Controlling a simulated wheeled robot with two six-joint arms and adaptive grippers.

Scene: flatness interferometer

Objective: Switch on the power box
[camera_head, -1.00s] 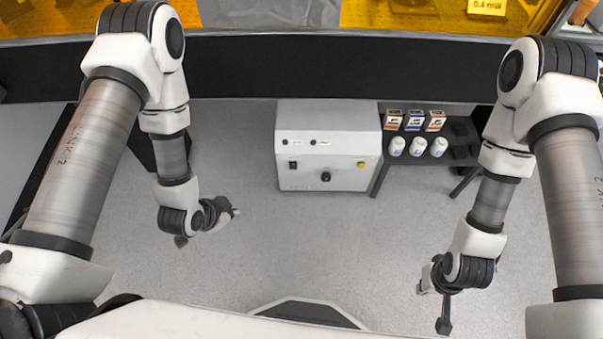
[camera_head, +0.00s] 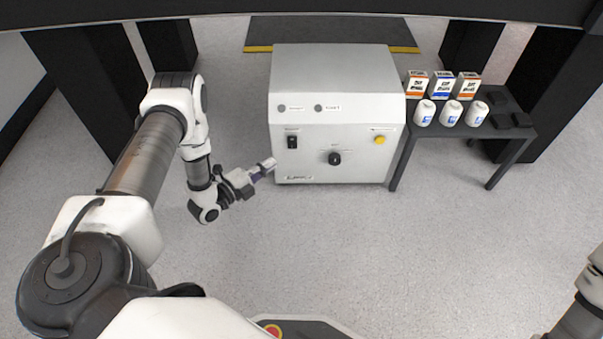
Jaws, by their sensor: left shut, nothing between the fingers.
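The power box (camera_head: 310,163) is a light grey cabinet standing on the floor under the dark bench edge. Its front has a black rocker switch (camera_head: 292,142) at left, a black round knob (camera_head: 335,158) at centre and a yellow button (camera_head: 380,140) at right. Two small dark grey round indicators sit above them. Which way the rocker is set is too small to tell. My left gripper (camera_head: 268,165) is shut and empty, just left of the box's lower left front, below the rocker switch. Whether it touches the box I cannot tell. My right gripper is out of view; only part of my right arm shows.
A low dark table (camera_head: 455,132) stands right of the box, with orange and blue-labelled cartons (camera_head: 442,86) and white bottles (camera_head: 450,113) on it. Black bench legs (camera_head: 545,95) stand at both sides. The floor before the box is clear.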

